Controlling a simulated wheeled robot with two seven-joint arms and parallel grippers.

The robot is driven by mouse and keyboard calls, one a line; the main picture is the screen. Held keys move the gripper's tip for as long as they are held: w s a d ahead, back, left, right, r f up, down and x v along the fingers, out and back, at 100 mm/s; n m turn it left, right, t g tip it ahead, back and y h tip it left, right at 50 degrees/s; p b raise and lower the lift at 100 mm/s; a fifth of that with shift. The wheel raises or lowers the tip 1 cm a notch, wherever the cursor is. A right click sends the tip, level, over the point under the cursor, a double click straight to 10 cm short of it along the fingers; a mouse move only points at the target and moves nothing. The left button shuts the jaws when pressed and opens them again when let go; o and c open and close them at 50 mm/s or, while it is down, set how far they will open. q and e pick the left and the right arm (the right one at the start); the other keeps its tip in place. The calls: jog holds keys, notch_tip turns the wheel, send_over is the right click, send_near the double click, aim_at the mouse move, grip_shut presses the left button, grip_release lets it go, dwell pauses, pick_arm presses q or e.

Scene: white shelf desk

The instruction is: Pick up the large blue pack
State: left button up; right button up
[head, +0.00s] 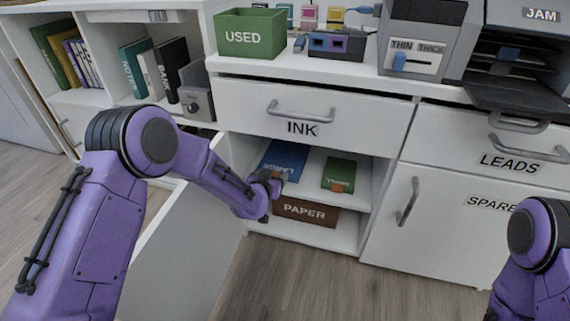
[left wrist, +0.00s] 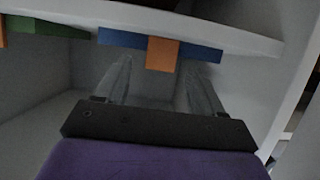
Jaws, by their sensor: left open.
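The large blue pack (head: 287,158) lies flat on the upper shelf inside the open cabinet under the INK drawer. In the left wrist view the blue pack (left wrist: 203,52) shows its front edge, with an orange tab (left wrist: 162,54) sticking out. My left gripper (head: 272,184) is at the cabinet opening, at the front of this pack, and hides part of it in the head view. In the left wrist view its two fingers (left wrist: 160,85) are apart with nothing clearly held between them. My right arm shows at the right edge; its gripper is out of view.
A smaller green pack (head: 339,172) with an orange tab lies right of the blue one. A brown PAPER box (head: 304,212) sits on the shelf below. The open cabinet door (head: 185,245) stands left of my gripper. The closed INK drawer (head: 340,120) is above.

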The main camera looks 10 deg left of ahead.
pick_arm(q)
jog(key=shift+w+f, duration=0.2)
jog(key=shift+w, duration=0.3)
jog(key=c, duration=1.1)
jog(key=shift+r, duration=0.1)
jog(key=shift+d, duration=0.1)
